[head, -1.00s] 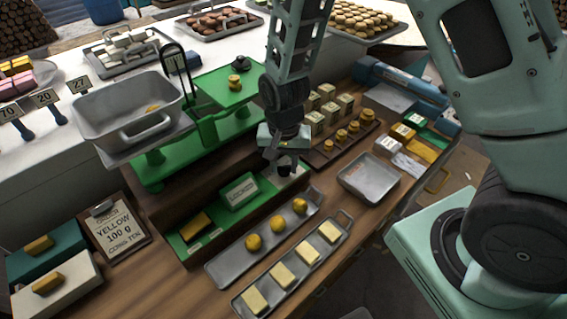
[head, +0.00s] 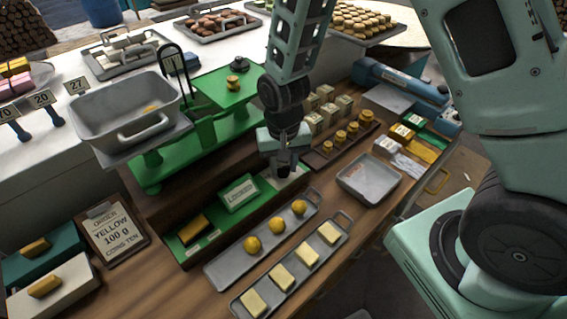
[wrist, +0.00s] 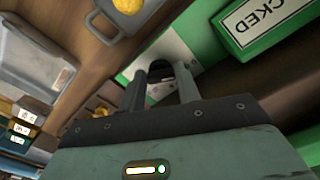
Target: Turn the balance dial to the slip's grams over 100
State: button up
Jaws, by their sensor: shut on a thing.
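The green balance (head: 150,175) carries a grey pan (head: 100,130) with a small yellow piece and a brass weight on its green plate. My gripper (head: 285,170) points down at the pale plate (head: 297,183) at the right end of the green strip. In the wrist view its fingers (wrist: 162,82) are shut on a dark part of the dial (wrist: 182,69), mostly hidden between them. The dial's markings cannot be read.
A green-framed block reading "LOCKED" (head: 240,193) stands left of my gripper. Trays of yellow balls (head: 225,270) and pale blocks (head: 240,300) lie in front.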

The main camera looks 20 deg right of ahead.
aim_at(284, 168)
jog(key=o, duration=0.7)
jog(key=shift+r, duration=0.1)
notch_tip(284, 168, up, 17)
jog(key=b, duration=0.2)
jog(key=shift+r+b, duration=0.2)
jog(key=shift+b, duration=0.1)
jog(key=s+a+f+n, duration=0.1)
jog(key=s+a+n, duration=0.1)
jog(key=s, duration=0.4)
jog(key=s+a+f+n+b, duration=0.1)
jog(key=s+a+n, duration=0.1)
jog(key=s+n, duration=0.2)
jog(key=s+a+f+n, duration=0.2)
jog(key=s+n, duration=0.2)
jog(key=s, duration=0.6)
jog(key=shift+y+b, duration=0.3)
